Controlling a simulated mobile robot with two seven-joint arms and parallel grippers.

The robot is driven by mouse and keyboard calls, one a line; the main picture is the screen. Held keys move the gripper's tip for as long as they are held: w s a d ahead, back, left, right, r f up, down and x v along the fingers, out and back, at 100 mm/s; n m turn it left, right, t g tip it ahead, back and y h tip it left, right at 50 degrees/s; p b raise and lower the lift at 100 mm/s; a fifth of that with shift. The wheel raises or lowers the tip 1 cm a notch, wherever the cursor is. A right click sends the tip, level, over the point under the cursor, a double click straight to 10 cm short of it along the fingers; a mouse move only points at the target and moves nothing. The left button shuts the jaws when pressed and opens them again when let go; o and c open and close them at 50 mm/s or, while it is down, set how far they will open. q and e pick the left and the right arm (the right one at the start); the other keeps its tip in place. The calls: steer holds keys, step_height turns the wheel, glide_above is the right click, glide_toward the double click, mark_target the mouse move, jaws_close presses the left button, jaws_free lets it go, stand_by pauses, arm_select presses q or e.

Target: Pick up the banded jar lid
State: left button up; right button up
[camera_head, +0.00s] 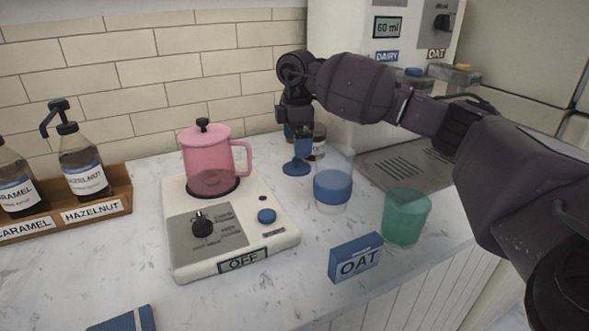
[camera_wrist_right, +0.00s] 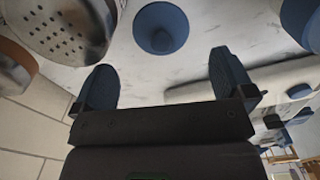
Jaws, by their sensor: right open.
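A small blue lid (camera_head: 296,169) with a raised knob lies on the counter, just left of a clear jar with a blue band (camera_head: 334,189). I take it for the banded jar's lid. In the right wrist view the lid (camera_wrist_right: 161,27) shows as a round blue disc beyond the fingertips, near the gap between them. My right gripper (camera_head: 298,140) hangs just above the lid, fingers down. It is open and empty, and the wrist view shows its two fingers (camera_wrist_right: 167,80) apart. Whether a finger touches the knob cannot be told. My left gripper is out of view.
A perforated metal top (camera_wrist_right: 62,25) is close to one finger. A labelled jar (camera_head: 319,141) stands behind the gripper. The hot plate (camera_head: 190,265) carries a pink pitcher (camera_head: 206,160). A green cup (camera_head: 406,218) and an OAT box (camera_head: 356,258) stand at the front right.

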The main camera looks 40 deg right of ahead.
mark_target(297, 161)
steer(key=shift+f, duration=0.55)
step_height(297, 161, down, 4)
steer(key=shift+f+b, duration=0.25)
steer(key=shift+b, duration=0.5)
steer(key=shift+f, duration=0.2)
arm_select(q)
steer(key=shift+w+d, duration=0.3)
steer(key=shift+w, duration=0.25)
arm_select(e)
steer(key=shift+r, duration=0.2)
steer(key=shift+c, duration=0.3)
